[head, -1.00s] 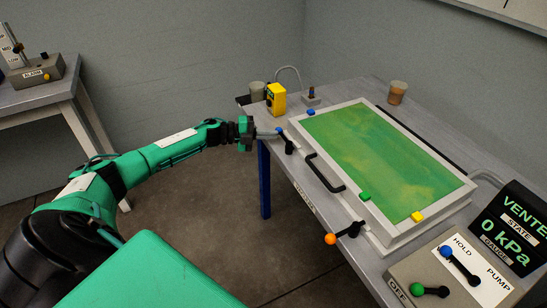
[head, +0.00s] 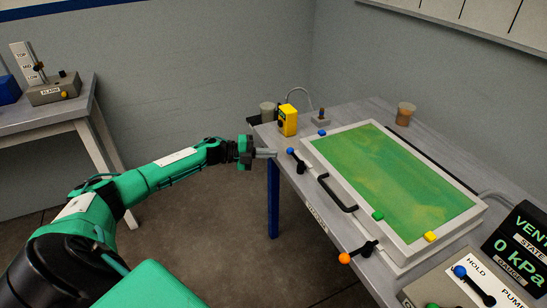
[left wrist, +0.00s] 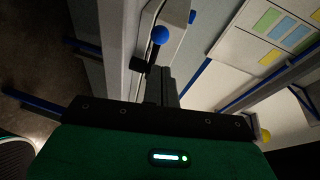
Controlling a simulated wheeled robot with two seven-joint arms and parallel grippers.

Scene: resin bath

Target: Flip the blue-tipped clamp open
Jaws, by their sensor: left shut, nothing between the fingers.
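The blue-tipped clamp (head: 300,167) sits at the far end of the case's front side in the head view, its blue ball (head: 290,151) up and left of its dark base. The ball also shows in the left wrist view (left wrist: 160,35), just beyond the fingers. My left gripper (head: 274,153) is shut and empty, its fingertips just left of the ball with a small gap in the head view. In the left wrist view the shut fingers (left wrist: 160,85) point towards the clamp, partly covering its lower part. My right gripper is not in view.
The green-topped case (head: 470,210) has a black handle (head: 336,193) and an orange-tipped clamp (head: 357,253) along its front. A yellow device (head: 287,120) and a grey cup (head: 267,112) stand behind the blue-tipped clamp. The floor left of the table is clear.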

